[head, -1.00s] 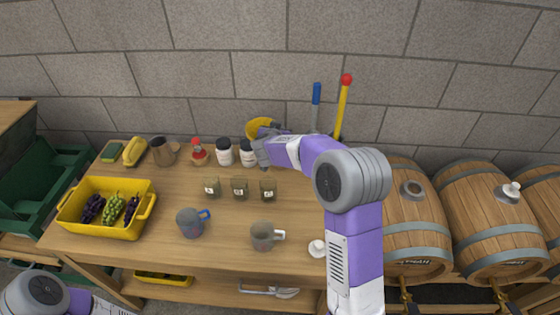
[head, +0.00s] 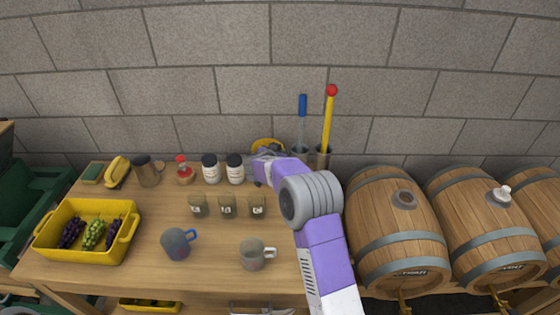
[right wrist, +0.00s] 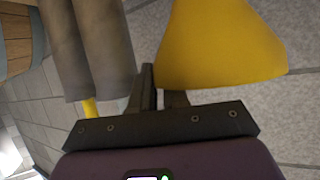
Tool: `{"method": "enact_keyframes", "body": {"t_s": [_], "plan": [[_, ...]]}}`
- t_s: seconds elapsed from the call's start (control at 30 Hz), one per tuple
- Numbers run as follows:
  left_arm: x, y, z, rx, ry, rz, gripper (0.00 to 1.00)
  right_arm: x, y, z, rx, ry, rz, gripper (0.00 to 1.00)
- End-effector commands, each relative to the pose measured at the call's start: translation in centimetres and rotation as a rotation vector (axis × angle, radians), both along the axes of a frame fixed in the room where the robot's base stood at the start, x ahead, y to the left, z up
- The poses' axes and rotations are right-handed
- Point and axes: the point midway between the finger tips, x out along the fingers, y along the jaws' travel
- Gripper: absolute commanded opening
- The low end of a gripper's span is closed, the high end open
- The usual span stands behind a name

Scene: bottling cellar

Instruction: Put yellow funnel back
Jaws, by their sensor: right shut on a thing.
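The yellow funnel (head: 268,145) is at the back of the wooden bench, close to the wall and right of the white jars. My right gripper (head: 264,157) is at it and hides its lower part in the head view. In the right wrist view the yellow funnel (right wrist: 220,45) fills the upper right, just past the fingers of my right gripper (right wrist: 162,90). The gripper is shut on the funnel; the exact contact is hard to see. Whether the funnel touches a support is hidden. My left gripper is not in view.
Grey holders with a blue-handled tool (head: 303,105) and a red-topped yellow rod (head: 328,120) stand just right of the funnel. Dark-lidded white jars (head: 235,168) are left. Barrels (head: 395,230) stand right.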

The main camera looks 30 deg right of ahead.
Motion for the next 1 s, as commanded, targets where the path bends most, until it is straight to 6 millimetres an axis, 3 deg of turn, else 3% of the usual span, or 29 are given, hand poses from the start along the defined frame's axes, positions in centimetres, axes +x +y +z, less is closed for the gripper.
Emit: {"method": "enact_keyframes", "body": {"t_s": [0.03, 0.1, 0.53, 0.57, 0.7, 1.0], "plan": [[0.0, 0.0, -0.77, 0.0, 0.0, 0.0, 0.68, -0.03, -0.03, -1.34, -0.001, 0.003, 0.001, 0.0], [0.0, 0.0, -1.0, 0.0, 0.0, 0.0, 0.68, -0.03, -0.03, -1.98, 0.0, 0.002, 0.0, 0.0], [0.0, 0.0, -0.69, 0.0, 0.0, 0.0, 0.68, -0.01, -0.03, -2.31, 0.0, 0.001, 0.0, 0.0], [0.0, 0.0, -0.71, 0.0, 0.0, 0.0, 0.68, -0.01, -0.03, -2.31, 0.0, 0.0, 0.0, 0.17], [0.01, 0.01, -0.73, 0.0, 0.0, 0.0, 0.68, 0.0, -0.02, -2.28, 0.0, 0.0, 0.0, 0.39], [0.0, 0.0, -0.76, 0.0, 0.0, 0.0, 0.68, 0.0, -0.01, -2.19, 0.001, -0.001, 0.0, 0.4]]}}
